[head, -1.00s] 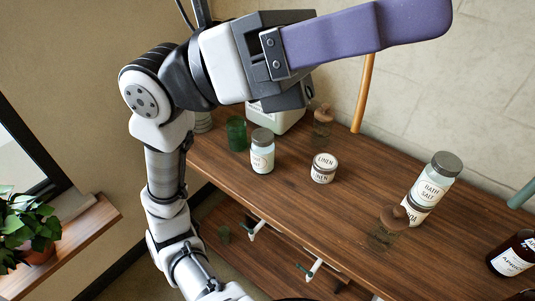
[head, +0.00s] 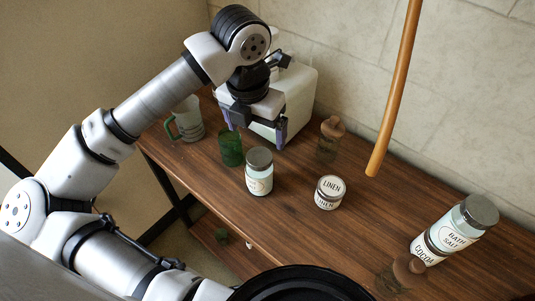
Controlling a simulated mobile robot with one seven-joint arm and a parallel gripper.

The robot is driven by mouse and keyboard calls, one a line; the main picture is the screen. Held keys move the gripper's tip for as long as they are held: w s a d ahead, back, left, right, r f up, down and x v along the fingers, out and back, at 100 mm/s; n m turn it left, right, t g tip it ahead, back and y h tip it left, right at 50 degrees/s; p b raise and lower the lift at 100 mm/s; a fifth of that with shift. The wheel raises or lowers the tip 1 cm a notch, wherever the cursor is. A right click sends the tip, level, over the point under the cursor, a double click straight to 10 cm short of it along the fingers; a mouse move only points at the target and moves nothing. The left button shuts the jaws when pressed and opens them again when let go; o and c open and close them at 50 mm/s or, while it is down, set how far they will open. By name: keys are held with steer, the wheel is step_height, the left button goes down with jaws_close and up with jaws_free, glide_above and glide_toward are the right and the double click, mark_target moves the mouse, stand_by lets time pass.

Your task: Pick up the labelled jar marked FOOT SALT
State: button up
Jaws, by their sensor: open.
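A pale glass jar with a grey lid and a white label (head: 259,174) stands upright on the wooden table's left part. Its label is too small to read, so I cannot tell whether it says FOOT SALT. Another grey-lidded jar (head: 462,224), labelled BATH SALT, is at the right. My gripper (head: 255,133) points down with its purple fingers apart and nothing between them. In the picture it is just above the left jar's lid, seemingly farther back and not touching it.
A green glass (head: 231,150) stands left of the jar. A LINEN tin (head: 330,192) is to its right. A white container (head: 295,95) and a brown-stoppered glass jar (head: 329,140) are behind. A COCOA tin (head: 427,248) adjoins the BATH SALT jar. The table's middle (head: 370,215) is clear.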

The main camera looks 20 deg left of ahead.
mark_target(260, 156)
steer(key=shift+w+a+f, duration=0.1)
steer(key=shift+w+f, duration=0.15)
steer(key=shift+w, duration=0.05)
steer(key=f, duration=0.2)
steer(key=f+p, duration=0.1)
steer(key=f, duration=0.5)
steer(key=shift+w+p, duration=0.25)
steer(key=shift+p, duration=0.1)
steer(key=shift+w+f+p, duration=0.2)
steer(key=shift+f+p, duration=1)
steer(key=shift+f, duration=1.4)
steer(key=c, duration=1.3)
steer(key=shift+r, duration=0.1)
